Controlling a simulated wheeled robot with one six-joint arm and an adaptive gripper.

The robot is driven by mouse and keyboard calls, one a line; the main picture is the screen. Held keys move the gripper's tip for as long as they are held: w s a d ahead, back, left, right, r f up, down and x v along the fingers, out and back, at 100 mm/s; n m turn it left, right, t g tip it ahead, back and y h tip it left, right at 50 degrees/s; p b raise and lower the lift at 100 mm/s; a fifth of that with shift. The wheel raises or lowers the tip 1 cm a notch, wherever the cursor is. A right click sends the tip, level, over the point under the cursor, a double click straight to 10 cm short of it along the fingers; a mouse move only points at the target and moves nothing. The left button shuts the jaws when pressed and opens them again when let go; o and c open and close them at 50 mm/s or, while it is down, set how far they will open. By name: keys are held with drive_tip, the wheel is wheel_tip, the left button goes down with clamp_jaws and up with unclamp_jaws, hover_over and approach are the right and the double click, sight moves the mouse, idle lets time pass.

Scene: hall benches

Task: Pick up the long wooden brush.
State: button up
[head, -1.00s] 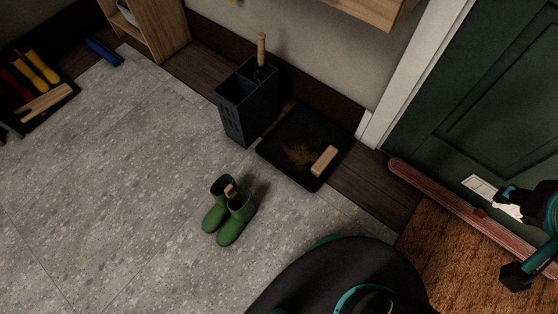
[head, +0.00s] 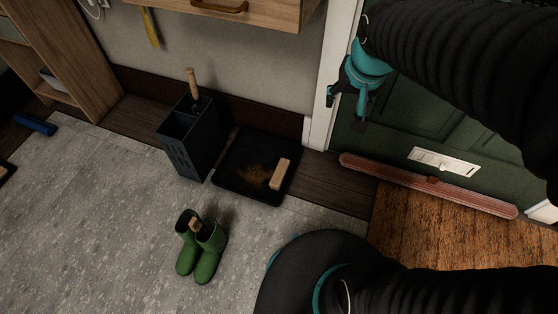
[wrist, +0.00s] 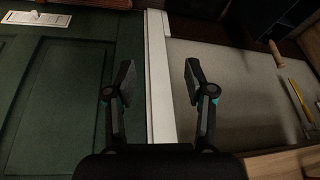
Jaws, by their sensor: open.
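An upright wooden handle (head: 192,83) stands in the dark divided stand (head: 188,140) by the wall; its lower end is hidden. A short, light wooden block-like brush (head: 280,174) lies on the black tray (head: 228,186) beside brown dirt. Another small wooden piece (head: 195,224) shows at the green boots; I cannot tell which of these is the long brush. My gripper (head: 346,101) is open and empty, high in front of the door frame, right of the stand and tray. In the wrist view the open fingers (wrist: 160,80) have nothing between them, and a wooden handle (wrist: 277,54) shows at upper right.
Green boots (head: 204,252) stand on the grey floor in front of the tray. A wooden cabinet (head: 240,15) hangs above the stand, with a yellow tool (head: 150,28) beside it. A red strip (head: 425,185) lies along the green door's foot. The floor left of the boots is clear.

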drive_tip(key=w+a+f+g+b, duration=0.1)
drive_tip(key=w+a+f, duration=0.3)
drive_tip(key=w+f, duration=0.55)
drive_tip(key=m+g+b, duration=0.2)
hover_over(280, 171)
drive_tip(key=d, duration=0.2)
wheel_tip(280, 171, down, 25)
drive_tip(key=shift+m+g, duration=0.5)
drive_tip(key=shift+g, duration=0.1)
drive_tip(key=f, duration=0.6)
drive_tip(key=a+f+b, duration=0.1)
drive_tip(key=f, duration=1.1)
drive_tip(key=shift+s+a+f, duration=0.15)
drive_tip(key=shift+a+f, duration=0.15)
drive_tip(key=shift+a, duration=0.1)
drive_tip(key=shift+a+f+b, duration=0.1)
drive_tip(key=shift+f+b, duration=0.5)
drive_tip(key=shift+f, duration=2.5)
drive_tip(key=shift+c, duration=0.2)
drive_tip(key=c, duration=0.8)
